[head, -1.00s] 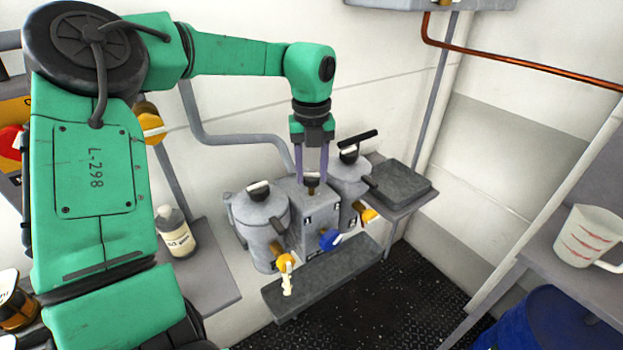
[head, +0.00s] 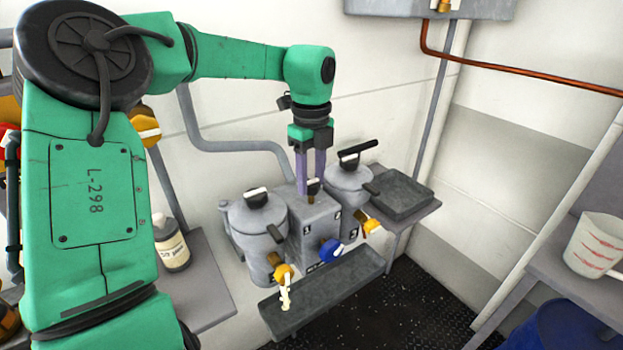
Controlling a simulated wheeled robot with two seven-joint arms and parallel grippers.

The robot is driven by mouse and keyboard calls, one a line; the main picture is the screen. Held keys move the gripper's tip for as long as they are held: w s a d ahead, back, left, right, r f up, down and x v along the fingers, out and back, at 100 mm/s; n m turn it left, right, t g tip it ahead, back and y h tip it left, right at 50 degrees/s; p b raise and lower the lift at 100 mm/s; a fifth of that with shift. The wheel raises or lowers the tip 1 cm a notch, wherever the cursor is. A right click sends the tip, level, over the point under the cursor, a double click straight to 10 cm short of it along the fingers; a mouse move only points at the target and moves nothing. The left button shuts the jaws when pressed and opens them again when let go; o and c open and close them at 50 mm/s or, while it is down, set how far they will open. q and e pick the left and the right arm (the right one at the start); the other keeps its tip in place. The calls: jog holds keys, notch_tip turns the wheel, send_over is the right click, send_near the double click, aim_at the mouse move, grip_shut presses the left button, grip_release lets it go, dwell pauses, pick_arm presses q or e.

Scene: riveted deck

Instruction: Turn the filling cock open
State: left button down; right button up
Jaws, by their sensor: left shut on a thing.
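A small cock with a brass stem and a dark, white-marked handle (head: 313,187) stands on top of the grey central box (head: 317,225) between two lidded pots. I take it for the filling cock; no readable label confirms this. My left gripper (head: 311,186) points straight down over the box. Its purple fingers are shut on the cock's handle and partly hide it, so its exact angle is hard to tell. My right gripper is not in view.
The left pot (head: 257,217) and right pot (head: 349,188) flank the box closely. A yellow tap (head: 283,272), blue tap (head: 330,250) and another yellow tap (head: 370,226) stick out in front, above a grey trough (head: 320,294). A bottle (head: 172,248) stands left.

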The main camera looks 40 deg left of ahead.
aim_at(311, 182)
pick_arm(q)
jog(key=shift+w+r, duration=0.1)
dwell(0.3)
jog(key=shift+c, duration=1.9)
grip_release()
notch_tip(311, 182, up, 14)
jog(key=p, duration=0.2)
jog(key=shift+r, duration=0.25)
jog(key=shift+f, duration=0.1)
